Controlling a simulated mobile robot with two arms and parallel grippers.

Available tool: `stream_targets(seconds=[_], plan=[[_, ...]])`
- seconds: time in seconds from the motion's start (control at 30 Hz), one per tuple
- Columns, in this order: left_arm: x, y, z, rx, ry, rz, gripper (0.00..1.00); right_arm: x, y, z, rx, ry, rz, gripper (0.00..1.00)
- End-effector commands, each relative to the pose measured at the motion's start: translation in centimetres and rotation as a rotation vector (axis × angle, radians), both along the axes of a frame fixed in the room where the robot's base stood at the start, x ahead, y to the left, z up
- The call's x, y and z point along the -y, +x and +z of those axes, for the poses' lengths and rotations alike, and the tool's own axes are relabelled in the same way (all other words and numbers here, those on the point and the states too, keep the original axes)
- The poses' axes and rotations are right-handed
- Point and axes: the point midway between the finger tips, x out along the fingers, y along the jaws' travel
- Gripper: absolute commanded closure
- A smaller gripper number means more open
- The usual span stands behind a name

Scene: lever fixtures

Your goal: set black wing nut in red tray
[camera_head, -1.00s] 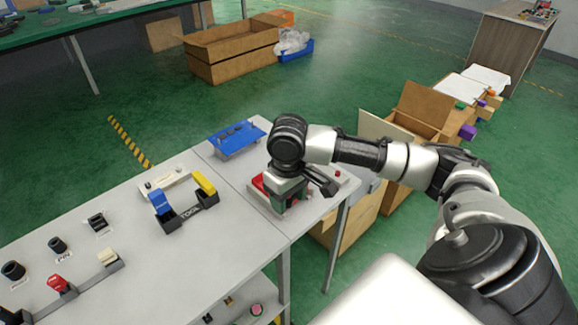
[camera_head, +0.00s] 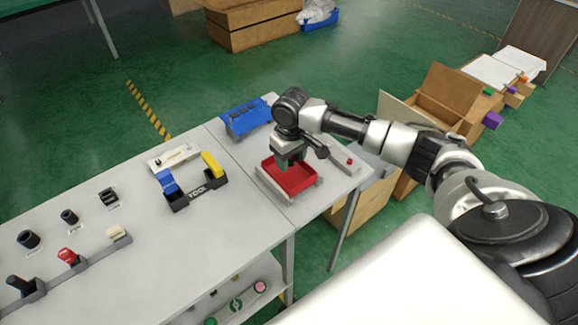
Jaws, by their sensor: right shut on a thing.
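The red tray (camera_head: 300,187) sits near the right end of the grey table, its open top facing up. My right gripper (camera_head: 290,164) points down over the back part of this tray. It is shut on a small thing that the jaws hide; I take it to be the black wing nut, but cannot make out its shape. Whether the fingertips are above the rim or inside the tray is hard to tell. My left gripper is not in view.
A blue rack (camera_head: 248,117) stands behind the tray. A base with a red button (camera_head: 349,161) is close on its right. A black holder with blue and yellow handles (camera_head: 192,190) and several lever fixtures stand to the left. Cardboard boxes (camera_head: 440,105) are beyond the table's right edge.

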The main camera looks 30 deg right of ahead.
Motion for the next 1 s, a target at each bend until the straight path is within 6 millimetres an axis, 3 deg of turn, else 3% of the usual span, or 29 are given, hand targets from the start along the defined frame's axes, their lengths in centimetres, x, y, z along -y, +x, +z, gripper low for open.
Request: stream_targets(seconds=[0.17, 0.4, 0.8, 0.83, 0.9, 1.0], plan=[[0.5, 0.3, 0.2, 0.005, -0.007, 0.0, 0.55, -0.3, 0.6, -1.0, -0.003, -0.001, 0.0, 0.7], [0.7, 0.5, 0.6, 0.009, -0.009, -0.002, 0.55, -0.3, 0.6, -4.1, -0.001, -0.001, 0.001, 0.7], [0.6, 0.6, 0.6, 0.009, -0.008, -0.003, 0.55, -0.2, 0.5, -4.7, -0.001, -0.001, 0.001, 0.7], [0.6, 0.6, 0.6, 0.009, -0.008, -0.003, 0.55, -0.2, 0.5, -4.7, 0.0, -0.002, 0.0, 0.45], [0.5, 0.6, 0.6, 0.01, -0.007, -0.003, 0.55, -0.2, 0.5, -4.7, 0.0, -0.002, 0.001, 0.38], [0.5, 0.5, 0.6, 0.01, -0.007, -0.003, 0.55, -0.2, 0.5, -4.7, 0.0, -0.001, 0.001, 0.38]])
